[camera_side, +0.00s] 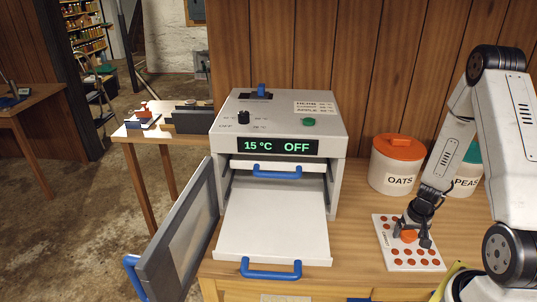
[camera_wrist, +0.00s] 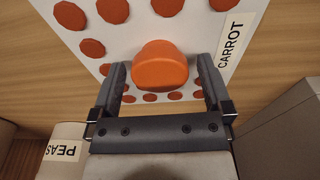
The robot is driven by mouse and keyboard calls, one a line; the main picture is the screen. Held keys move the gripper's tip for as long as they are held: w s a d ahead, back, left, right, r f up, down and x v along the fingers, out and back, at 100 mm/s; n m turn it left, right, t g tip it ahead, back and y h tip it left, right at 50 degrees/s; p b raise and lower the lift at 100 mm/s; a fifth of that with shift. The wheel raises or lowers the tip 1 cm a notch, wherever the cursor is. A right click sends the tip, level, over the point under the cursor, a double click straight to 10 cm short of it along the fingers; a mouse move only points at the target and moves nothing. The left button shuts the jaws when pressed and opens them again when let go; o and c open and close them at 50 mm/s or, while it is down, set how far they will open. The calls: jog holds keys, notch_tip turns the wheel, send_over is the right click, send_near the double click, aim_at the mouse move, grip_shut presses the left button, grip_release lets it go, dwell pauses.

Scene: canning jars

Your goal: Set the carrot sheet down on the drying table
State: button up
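The carrot sheet (camera_side: 403,261) is white with rows of orange-red slices and an orange knob (camera_side: 408,236). It appears to lie flat on the wooden bench to the right of the dryer. In the wrist view the sheet (camera_wrist: 205,40) carries a CARROT label, and the knob (camera_wrist: 160,68) shows between my fingers. My gripper (camera_side: 412,238) points down over the sheet's middle. In the wrist view my gripper (camera_wrist: 162,72) is open, with a gap on both sides of the knob. No table is marked as the drying table.
A grey dryer (camera_side: 280,108) reads 15 °C OFF. Its door (camera_side: 180,235) hangs open to the left, and an empty white tray (camera_side: 275,222) is pulled out. An OATS canister (camera_side: 397,165) and a PEAS canister (camera_side: 468,172) stand behind my gripper. Wooden tables stand left (camera_side: 145,134) and far left (camera_side: 40,96).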

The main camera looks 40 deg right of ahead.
aim_at(411, 236)
jog(key=shift+r, duration=0.45)
notch_tip(411, 236, up, 11)
jog(key=s+a, duration=0.1)
dwell(1.4)
dwell(0.5)
jog(key=w+a+r+n, duration=0.2)
jog(key=a+n, duration=0.1)
jog(key=a, duration=0.5)
jog(key=w+a+r+n+t, duration=0.1)
jog(key=w+a+r+n, duration=0.1)
jog(key=a, duration=0.6)
jog(key=w+a+r+n+y, duration=0.1)
jog(key=w+a+r+n, duration=0.1)
jog(key=a, duration=0.7)
jog(key=shift+w+r+n+t, duration=0.35)
jog(key=shift+r+n, duration=0.2)
jog(key=shift+n, duration=0.45)
jog(key=shift+w+a, duration=0.1)
